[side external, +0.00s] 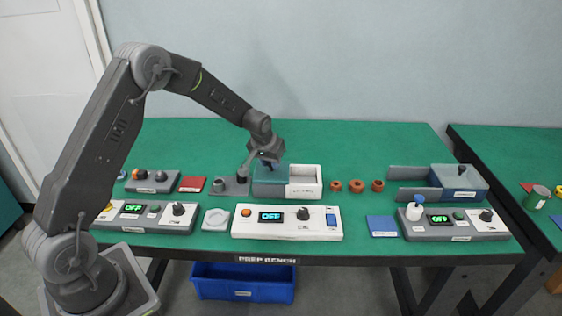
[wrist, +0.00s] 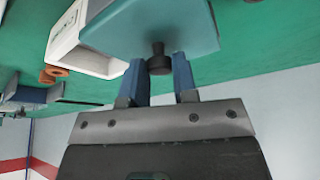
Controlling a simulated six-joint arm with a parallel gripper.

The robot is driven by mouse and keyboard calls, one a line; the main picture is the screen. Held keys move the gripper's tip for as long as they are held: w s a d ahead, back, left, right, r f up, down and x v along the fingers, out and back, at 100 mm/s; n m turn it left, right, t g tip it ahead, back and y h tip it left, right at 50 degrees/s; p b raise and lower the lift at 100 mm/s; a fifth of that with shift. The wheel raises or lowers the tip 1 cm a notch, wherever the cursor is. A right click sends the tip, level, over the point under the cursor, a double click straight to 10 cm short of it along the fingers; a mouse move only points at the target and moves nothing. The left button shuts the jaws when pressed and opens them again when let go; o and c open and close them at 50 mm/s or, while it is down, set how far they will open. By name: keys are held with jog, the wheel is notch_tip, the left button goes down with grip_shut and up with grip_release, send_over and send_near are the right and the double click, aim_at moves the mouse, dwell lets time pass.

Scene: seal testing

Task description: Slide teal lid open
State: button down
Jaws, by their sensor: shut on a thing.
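The teal lid (side external: 270,174) lies at the left end of a white box (side external: 305,189) in the middle of the bench. The right part of the box is uncovered and its pale inside shows. In the wrist view the lid (wrist: 160,28) is close up, with a dark knob (wrist: 158,66) on it and the white box (wrist: 88,48) beside it. My gripper (side external: 269,164) is over the lid. In the wrist view the blue fingers of my gripper (wrist: 160,74) stand on either side of the knob, shut on it.
A grey block with pegs (side external: 230,187) stands just left of the lid. Several orange rings (side external: 356,186) lie right of the box. A white control panel (side external: 287,222) is in front.

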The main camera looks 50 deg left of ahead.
jog(key=c, duration=0.9)
grip_release()
jog(key=shift+r, duration=0.15)
jog(key=v, duration=1.3)
jog(key=shift+s+r, duration=0.2)
jog(key=shift+s, duration=0.05)
